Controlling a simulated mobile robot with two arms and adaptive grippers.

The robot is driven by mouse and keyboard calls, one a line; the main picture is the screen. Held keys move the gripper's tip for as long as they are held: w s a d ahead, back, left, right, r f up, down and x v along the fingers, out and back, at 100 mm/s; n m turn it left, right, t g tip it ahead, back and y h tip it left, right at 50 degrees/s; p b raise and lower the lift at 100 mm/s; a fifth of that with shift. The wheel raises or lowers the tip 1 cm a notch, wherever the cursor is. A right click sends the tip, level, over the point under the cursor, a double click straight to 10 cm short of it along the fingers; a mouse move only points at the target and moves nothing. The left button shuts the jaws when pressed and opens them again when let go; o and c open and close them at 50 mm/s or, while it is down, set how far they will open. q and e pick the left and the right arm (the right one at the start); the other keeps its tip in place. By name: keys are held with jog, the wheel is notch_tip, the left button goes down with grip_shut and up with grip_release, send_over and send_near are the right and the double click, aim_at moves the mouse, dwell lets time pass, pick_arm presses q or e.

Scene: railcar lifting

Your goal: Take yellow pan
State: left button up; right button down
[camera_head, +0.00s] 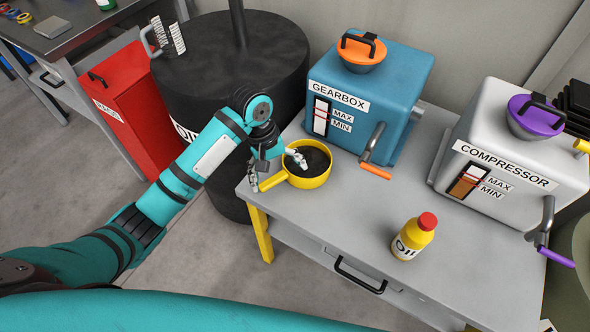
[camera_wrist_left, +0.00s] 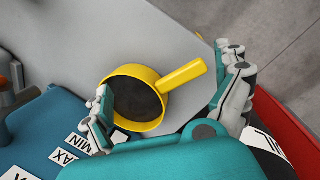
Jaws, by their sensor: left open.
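The yellow pan (camera_head: 318,180) stands on the grey table's far left corner, with dark contents inside and its handle toward the left. My left gripper (camera_head: 275,172) is open over the pan, with one finger near the bowl and the other near the handle side. In the left wrist view the yellow pan (camera_wrist_left: 137,120) lies between the spread fingers of my left gripper (camera_wrist_left: 170,105). One finger overlaps the bowl's rim in that picture; I cannot tell whether it touches. The right gripper is not in view.
The blue gearbox (camera_head: 385,85) stands behind the pan, the white compressor (camera_head: 515,150) to the right. An oil bottle (camera_head: 411,240) stands near the front edge of the grey table (camera_head: 350,225). A black barrel (camera_head: 215,60) and red cabinet (camera_head: 130,110) are at the left.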

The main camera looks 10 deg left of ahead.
aim_at(275, 178)
pick_arm(q)
jog(key=w+a+r+n+g+y, duration=0.1)
jog(key=w+a+r+n, duration=0.3)
jog(key=r, duration=0.5)
jog(key=f, duration=0.5)
jog(key=s+d+f, duration=0.1)
jog(key=f, duration=0.5)
jog(key=d+f, duration=0.1)
jog(key=f, duration=0.4)
jog(key=shift+s+f+b, duration=0.15)
jog(key=shift+f+b, duration=0.2)
jog(key=shift+c, duration=0.3)
jog(key=c, duration=0.9)
jog(key=shift+c, duration=0.6)
jog(key=shift+r, duration=0.1)
